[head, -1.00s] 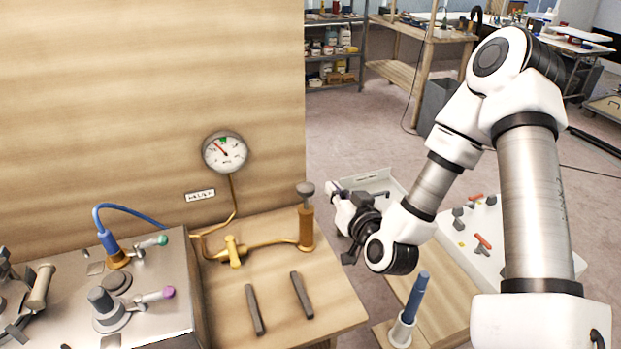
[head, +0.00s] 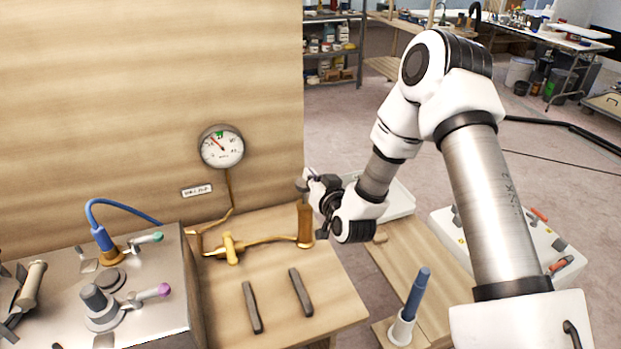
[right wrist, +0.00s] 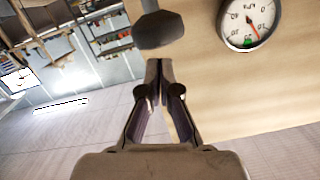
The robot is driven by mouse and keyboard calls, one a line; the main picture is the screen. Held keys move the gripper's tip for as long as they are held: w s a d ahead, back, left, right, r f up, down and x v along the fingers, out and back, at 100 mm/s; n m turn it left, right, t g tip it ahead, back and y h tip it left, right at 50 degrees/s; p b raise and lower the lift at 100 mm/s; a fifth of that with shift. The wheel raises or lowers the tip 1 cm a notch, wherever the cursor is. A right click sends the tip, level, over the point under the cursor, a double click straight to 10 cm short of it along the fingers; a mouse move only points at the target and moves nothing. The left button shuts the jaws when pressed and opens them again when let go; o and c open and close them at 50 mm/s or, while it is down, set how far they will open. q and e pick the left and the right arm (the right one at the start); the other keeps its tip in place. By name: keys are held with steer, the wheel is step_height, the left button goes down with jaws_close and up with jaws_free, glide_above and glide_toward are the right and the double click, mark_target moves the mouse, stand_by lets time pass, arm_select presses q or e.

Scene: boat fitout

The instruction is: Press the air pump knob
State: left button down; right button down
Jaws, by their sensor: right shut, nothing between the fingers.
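The air pump is a brass upright cylinder (head: 305,222) at the back right of the wooden bench. Its dark grey knob (head: 301,185) on top is partly hidden by my right gripper (head: 309,178), which is beside it in the head view. In the right wrist view the knob (right wrist: 160,30) is just past the fingertips of my right gripper (right wrist: 158,68). The fingers are shut and empty. I cannot tell whether they touch the knob. A round gauge (head: 222,146) on the wooden wall has its red needle pointing up-left.
A brass pipe with a valve (head: 230,248) runs to the pump. Two dark bars (head: 301,292) lie on the bench (head: 275,315). A metal panel (head: 150,310) with levers stands left. A blue-handled tool in a white holder (head: 402,330) stands right.

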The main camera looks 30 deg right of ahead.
steer(key=shift+w+f, duration=0.15)
steer(key=shift+f, duration=0.3)
steer(key=f+b, duration=0.4)
steer(key=f, duration=0.1)
steer(key=shift+s+a+f, duration=0.1)
steer(key=shift+s, duration=0.1)
